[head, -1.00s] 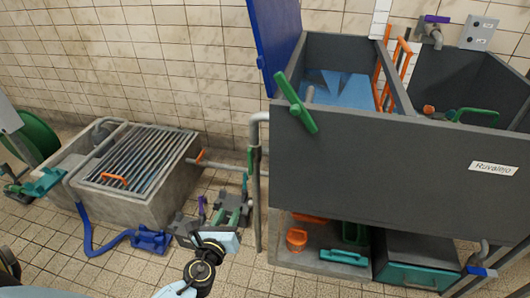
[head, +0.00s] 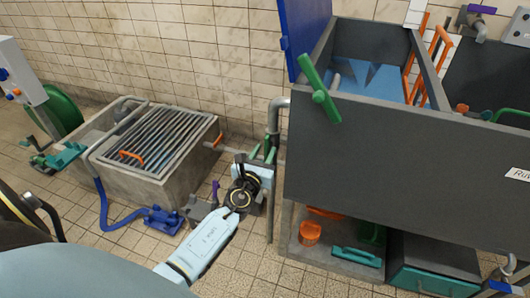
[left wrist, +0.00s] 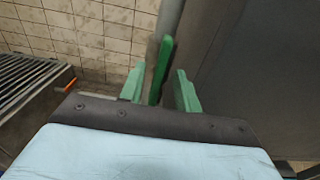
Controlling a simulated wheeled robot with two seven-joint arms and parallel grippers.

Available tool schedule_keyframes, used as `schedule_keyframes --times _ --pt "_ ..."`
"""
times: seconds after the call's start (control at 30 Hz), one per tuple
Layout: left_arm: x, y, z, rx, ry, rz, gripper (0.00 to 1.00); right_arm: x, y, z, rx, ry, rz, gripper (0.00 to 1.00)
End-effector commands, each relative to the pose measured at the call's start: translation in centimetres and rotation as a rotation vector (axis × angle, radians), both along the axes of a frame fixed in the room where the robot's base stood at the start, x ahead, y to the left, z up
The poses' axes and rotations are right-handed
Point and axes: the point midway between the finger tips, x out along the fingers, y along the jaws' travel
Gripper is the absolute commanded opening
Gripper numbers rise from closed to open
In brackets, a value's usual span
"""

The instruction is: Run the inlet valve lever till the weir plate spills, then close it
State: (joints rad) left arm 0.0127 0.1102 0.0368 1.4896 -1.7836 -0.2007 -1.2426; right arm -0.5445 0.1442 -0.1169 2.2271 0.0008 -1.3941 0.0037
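A green lever (left wrist: 160,70) stands upright against the grey pipe (head: 278,112) at the left side of the dark tank (head: 400,150). My left gripper (head: 263,154) is at this lever. In the left wrist view, its green fingers (left wrist: 160,90) are apart, one on each side of the lever, with gaps showing; it looks open around it, not closed on it. Inside the tank is a blue surface (head: 375,82) with darker notched shapes, perhaps the weir plate; I cannot tell whether it spills. Another green handle (head: 319,90) is tilted on the tank's front rim. My right gripper is out of view.
A concrete basin with a metal grate (head: 155,140) stands left, with a blue hose (head: 105,205) on the floor. An orange bucket (head: 310,232) and a teal drawer box (head: 435,275) sit under the tank. Tiled floor in front of the tank's shelf is free.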

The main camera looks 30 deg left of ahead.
Motion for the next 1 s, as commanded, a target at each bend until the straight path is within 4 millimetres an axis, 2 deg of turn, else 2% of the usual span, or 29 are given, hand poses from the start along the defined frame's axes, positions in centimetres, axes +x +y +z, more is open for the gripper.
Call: schedule_keyframes --times 0.13,0.43,0.7,1.0 --pt "0.96 0.22 0.00 0.000 0.000 0.000 0.33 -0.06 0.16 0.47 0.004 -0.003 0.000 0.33" --pt "1.11 0.27 -0.01 0.000 0.001 0.000 0.33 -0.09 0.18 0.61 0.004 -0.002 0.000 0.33" --pt "1.09 0.26 0.00 0.000 0.001 0.000 0.00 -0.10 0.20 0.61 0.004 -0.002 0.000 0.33" --pt "1.07 0.28 -0.02 -0.018 -0.004 0.000 0.00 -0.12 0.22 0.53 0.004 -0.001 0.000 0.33"
